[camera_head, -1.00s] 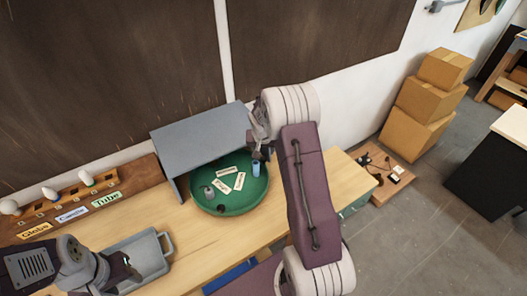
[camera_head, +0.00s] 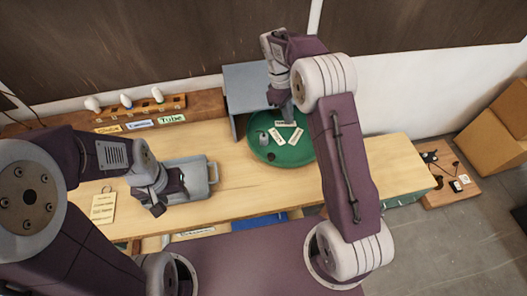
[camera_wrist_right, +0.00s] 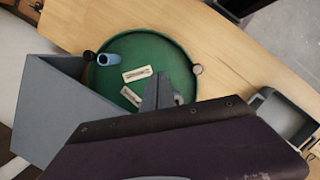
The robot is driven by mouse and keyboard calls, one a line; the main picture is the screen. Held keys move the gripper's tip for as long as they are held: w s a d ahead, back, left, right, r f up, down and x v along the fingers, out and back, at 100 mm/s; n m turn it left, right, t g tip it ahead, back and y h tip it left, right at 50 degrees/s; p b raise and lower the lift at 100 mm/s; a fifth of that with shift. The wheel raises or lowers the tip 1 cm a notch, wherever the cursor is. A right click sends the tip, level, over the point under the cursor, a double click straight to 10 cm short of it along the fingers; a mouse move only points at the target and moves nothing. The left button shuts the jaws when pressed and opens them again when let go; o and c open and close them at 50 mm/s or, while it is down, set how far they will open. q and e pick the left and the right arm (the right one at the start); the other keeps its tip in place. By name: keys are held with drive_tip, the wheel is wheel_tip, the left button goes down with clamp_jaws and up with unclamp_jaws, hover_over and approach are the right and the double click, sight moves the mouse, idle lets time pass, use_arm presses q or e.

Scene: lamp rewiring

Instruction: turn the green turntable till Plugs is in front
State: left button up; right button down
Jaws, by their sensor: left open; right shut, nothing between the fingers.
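The green turntable (camera_head: 262,154) sits on the wooden bench, partly under a grey shelf; it also shows in the right wrist view (camera_wrist_right: 165,55). Several white labels lie on it, including one near the middle (camera_head: 295,136); their print is too small to read. A small grey item (camera_head: 263,138) stands on its left part. The right wrist view shows a blue cup (camera_wrist_right: 122,62) near its rim. My right gripper (camera_head: 287,108) is shut and empty over the turntable's back part; I cannot tell if it touches. My left gripper (camera_head: 168,198) is open near the grey tray (camera_head: 200,180).
The grey shelf (camera_head: 247,85) stands over the turntable's back left. A wooden rack with bulbs (camera_head: 140,107) and name tags, one reading Tube (camera_head: 171,119), is at the back left. The bench right of the turntable is clear.

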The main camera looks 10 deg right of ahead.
drive_tip(key=a+f+n+b, duration=0.15)
drive_tip(key=a+n, duration=0.25)
drive_tip(key=a, duration=1.1)
drive_tip(key=s+d+f+p, duration=0.4)
drive_tip(key=d+f, duration=0.1)
drive_tip(key=f, duration=0.5)
drive_tip(key=shift+d+f+t, duration=0.15)
drive_tip(key=shift+t, duration=0.25)
drive_tip(key=shift+w, duration=0.1)
drive_tip(key=shift+d, duration=0.15)
